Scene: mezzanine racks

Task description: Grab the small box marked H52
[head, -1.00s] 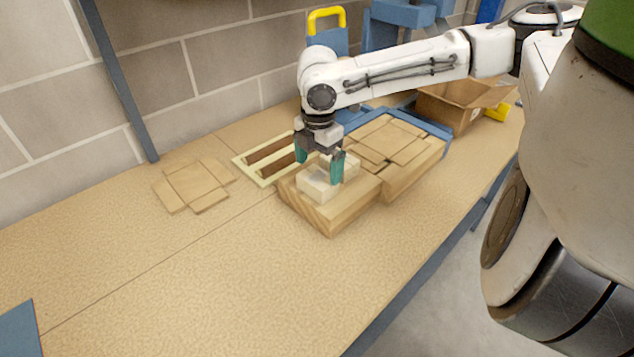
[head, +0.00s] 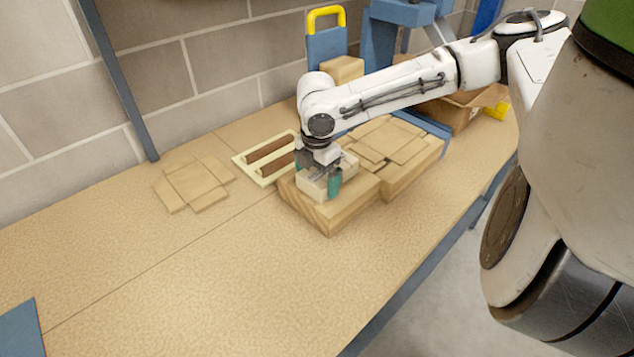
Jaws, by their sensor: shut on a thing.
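A small pale box (head: 312,189) sits on top of a wooden block (head: 325,214) on the bench. No marking such as H52 is readable on it from here. My gripper (head: 319,184) points down over the box, with its teal fingertips low on either side of it. It is shut on the small box, which still appears to rest on the block. The gripper body hides part of the box's top.
A tray with brown strips (head: 262,170) lies left of the block, and flat cardboard pieces (head: 195,185) lie farther left. More cardboard (head: 392,138) lies on the right. An open carton (head: 462,108) stands behind.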

